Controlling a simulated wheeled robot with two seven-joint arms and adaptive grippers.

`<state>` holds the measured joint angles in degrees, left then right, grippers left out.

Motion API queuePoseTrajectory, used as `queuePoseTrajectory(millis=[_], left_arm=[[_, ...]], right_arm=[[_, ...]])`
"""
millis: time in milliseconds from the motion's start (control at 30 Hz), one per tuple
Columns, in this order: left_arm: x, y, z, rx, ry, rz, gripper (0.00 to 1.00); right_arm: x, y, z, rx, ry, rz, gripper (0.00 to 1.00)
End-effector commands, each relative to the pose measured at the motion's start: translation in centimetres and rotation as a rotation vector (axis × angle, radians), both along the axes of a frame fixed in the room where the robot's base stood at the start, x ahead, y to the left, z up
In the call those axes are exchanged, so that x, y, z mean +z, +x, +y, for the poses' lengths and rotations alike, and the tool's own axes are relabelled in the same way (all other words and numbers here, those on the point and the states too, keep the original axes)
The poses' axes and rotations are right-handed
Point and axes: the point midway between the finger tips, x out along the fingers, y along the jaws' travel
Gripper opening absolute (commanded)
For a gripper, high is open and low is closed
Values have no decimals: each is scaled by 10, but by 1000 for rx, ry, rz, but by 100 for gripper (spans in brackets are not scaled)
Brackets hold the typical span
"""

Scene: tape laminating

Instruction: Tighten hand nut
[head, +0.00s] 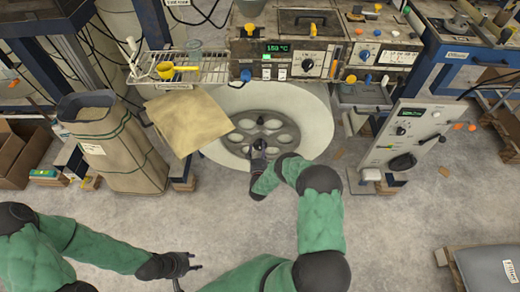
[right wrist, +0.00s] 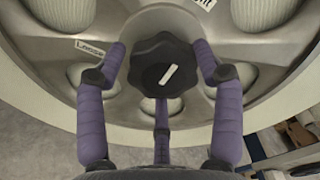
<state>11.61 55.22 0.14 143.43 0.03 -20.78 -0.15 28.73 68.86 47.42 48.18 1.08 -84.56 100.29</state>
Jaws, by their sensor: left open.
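The hand nut (right wrist: 162,65) is a black lobed knob with a white mark, at the hub of a grey spoked reel. In the right wrist view, the purple fingers of my right gripper (right wrist: 160,60) stand around it, one on each side and one below. The side fingertips are very close to its edge; I cannot tell whether they touch it. In the head view my right gripper (head: 259,146) is at the reel's hub (head: 285,141) and hides the nut. My left gripper (head: 185,267) is open and empty, low over the floor.
A large pale round reel rim (head: 318,122) surrounds the hub below the machine panel (head: 285,60). A tan sack (head: 120,150) and a tan sheet (head: 188,122) are to the left. A control box (head: 405,135) stands to the right. The floor in front is mostly clear.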

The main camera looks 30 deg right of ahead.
Motion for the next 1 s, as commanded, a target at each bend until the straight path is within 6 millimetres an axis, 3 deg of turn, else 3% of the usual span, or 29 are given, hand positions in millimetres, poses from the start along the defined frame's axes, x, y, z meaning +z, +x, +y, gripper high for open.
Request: queuePoseTrajectory(millis=[67,533,1000], left_arm=[[0,0,0,0,0,0,41],[0,0,0,0,0,0,41],[0,0,0,0,0,0,41]], right_arm=[[-1,0,6,10,2,3,87],[0,-7,5,0,0,1,87],[0,-78,50,4,1,2,87]])
